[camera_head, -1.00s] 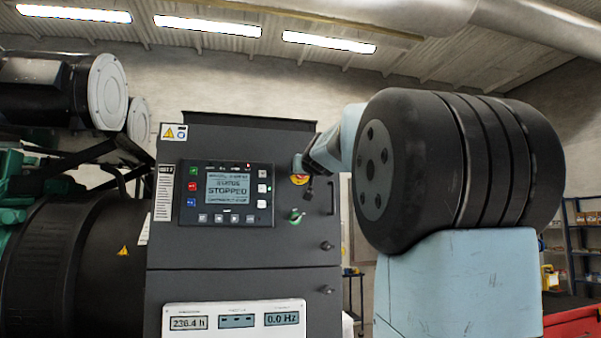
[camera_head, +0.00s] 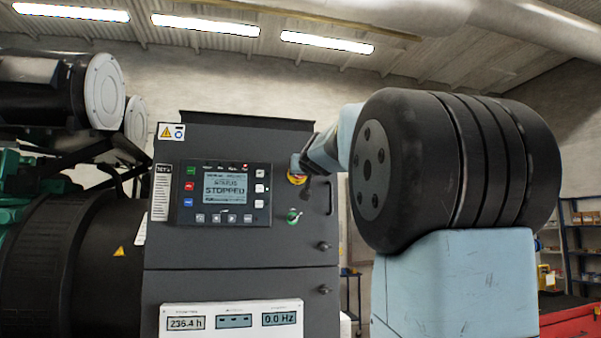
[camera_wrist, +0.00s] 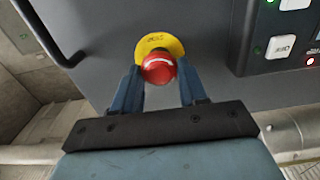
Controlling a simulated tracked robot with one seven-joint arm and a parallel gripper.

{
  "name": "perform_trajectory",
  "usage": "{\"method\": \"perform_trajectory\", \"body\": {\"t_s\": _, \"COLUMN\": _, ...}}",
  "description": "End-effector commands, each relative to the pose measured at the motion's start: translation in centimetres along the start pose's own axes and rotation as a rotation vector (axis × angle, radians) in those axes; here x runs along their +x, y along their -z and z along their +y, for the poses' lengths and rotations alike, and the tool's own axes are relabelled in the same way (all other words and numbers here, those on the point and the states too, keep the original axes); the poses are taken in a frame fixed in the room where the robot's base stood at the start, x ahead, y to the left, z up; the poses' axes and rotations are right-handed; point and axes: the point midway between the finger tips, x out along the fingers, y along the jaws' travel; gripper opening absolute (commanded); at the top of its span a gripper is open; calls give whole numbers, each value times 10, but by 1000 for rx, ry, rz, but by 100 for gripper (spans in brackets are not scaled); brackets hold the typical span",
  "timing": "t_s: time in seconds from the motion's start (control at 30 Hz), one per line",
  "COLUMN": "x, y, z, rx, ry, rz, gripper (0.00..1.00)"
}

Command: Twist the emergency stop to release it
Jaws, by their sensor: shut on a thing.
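The emergency stop (camera_wrist: 159,67) is a red mushroom button with a white arrow mark, on a yellow round plate (camera_wrist: 160,42) fixed to the dark cabinet face. My gripper (camera_wrist: 160,76) has one blue finger on each side of the red button and is shut on it. In the head view my gripper (camera_head: 301,164) reaches the cabinet from the right and covers most of the button. Only part of the yellow plate (camera_head: 296,180) shows there.
The control panel (camera_head: 225,194) left of the button has a screen reading STOPPED. A green-marked key switch (camera_head: 293,216) sits just below the button. A white meter plate (camera_head: 231,320) is lower down. A black pipe handle (camera_wrist: 62,55) is at the wrist view's left.

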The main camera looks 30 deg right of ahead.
Motion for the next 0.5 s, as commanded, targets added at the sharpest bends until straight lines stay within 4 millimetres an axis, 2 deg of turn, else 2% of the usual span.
{"method": "perform_trajectory", "body": {"t_s": 0.27, "x": 1, "y": 0, "z": 0, "rx": 98, "ry": 3, "rz": -1, "gripper": 12}}
{"method": "perform_trajectory", "body": {"t_s": 0.5, "x": 1, "y": 0, "z": 1, "rx": 278, "ry": 3, "rz": -1, "gripper": 12}}
